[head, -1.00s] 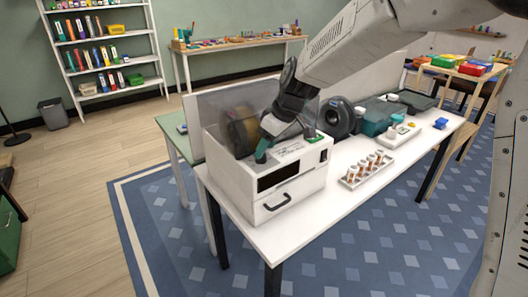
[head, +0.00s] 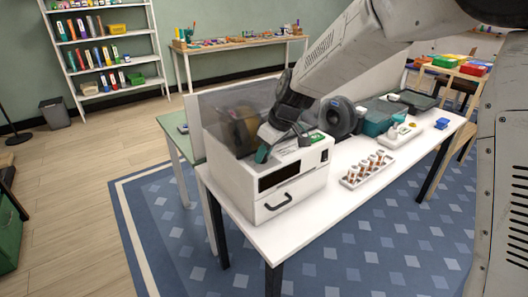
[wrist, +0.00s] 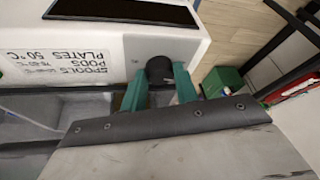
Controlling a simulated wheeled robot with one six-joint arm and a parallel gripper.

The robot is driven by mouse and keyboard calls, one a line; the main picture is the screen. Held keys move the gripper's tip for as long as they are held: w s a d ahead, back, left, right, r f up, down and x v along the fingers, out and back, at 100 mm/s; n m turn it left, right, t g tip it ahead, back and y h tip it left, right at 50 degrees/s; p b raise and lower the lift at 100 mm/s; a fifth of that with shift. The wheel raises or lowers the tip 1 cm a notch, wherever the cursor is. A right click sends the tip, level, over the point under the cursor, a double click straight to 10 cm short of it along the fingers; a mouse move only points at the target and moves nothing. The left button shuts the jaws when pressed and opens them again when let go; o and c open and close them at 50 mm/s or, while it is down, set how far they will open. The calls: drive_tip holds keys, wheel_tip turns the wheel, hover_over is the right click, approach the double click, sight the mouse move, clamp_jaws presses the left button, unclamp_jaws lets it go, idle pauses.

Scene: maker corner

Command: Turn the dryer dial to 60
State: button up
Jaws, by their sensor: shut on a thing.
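The dryer (head: 240,192) is a white box with a dark display, a front drawer handle and a clear cover on top; it stands at the near left end of the white table. In the head view my gripper (head: 262,153) is over the dryer's top left front and hides the dial. I cannot read the dial's setting.
A printed label (wrist: 88,60) with temperatures appears upside down beside the dial. The white table's (head: 300,222) front edge is clear.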

drive_tip(key=m, duration=0.2)
drive_tip(key=m+t+h, duration=0.1)
drive_tip(key=m, duration=0.1)
drive_tip(key=shift+s+a+m, duration=0.15)
drive_tip(key=shift+s+m, duration=0.05)
drive_tip(key=shift+m, duration=0.1)
drive_tip(key=m+h, duration=0.1)
drive_tip(key=m, duration=0.1)
drive_tip(key=m+t+h, duration=0.1)
drive_tip(key=m, duration=0.1)
drive_tip(key=shift+s+a+m, duration=0.1)
drive_tip(key=shift+a+m, duration=0.05)
drive_tip(key=shift+m, duration=0.25)
idle(0.3)
drive_tip(key=o, duration=1)
drive_tip(key=shift+c, duration=0.2)
